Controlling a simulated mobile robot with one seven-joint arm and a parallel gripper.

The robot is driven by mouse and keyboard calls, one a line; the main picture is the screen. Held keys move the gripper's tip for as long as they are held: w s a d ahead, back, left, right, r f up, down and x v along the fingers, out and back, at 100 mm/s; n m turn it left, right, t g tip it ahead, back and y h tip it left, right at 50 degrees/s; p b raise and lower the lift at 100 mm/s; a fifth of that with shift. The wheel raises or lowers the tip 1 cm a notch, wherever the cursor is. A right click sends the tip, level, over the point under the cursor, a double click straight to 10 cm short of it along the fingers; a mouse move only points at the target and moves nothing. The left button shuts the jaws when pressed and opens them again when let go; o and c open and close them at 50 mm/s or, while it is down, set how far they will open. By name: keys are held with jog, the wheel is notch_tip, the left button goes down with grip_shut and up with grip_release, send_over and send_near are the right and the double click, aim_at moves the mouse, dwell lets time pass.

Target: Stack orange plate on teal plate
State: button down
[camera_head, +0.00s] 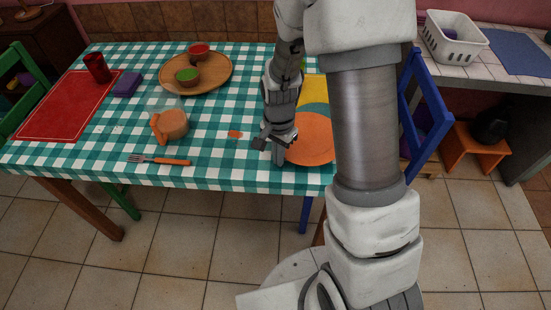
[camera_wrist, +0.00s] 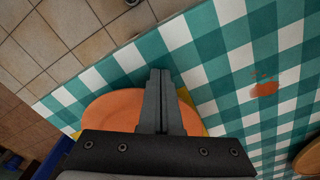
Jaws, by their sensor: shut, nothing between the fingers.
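The orange plate (camera_head: 310,140) lies at the near right of the checked table, partly hidden by my arm. A teal plate (camera_head: 316,108) shows as a curved strip just behind it; the orange plate covers or hides its near part, and I cannot tell how far they overlap. My gripper (camera_head: 270,146) is at the left edge of the orange plate, shut and empty. In the wrist view the shut fingers (camera_wrist: 160,76) are in front of the orange plate (camera_wrist: 112,107), which is partly hidden by the gripper body. The teal plate is not clear there.
A yellow mat (camera_head: 314,86) lies behind the plates. A fork (camera_head: 160,160), an orange mug (camera_head: 172,124) and a wooden tray (camera_head: 215,82) with two bowls stand to the left. A blue chair (camera_head: 425,130) is at the right.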

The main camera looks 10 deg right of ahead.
aim_at(308, 138)
jog(key=w+d, duration=0.4)
jog(key=d, duration=0.1)
jog(key=shift+w+d, duration=0.15)
jog(key=shift+d, duration=0.05)
jog(key=shift+a, duration=0.15)
dwell(0.3)
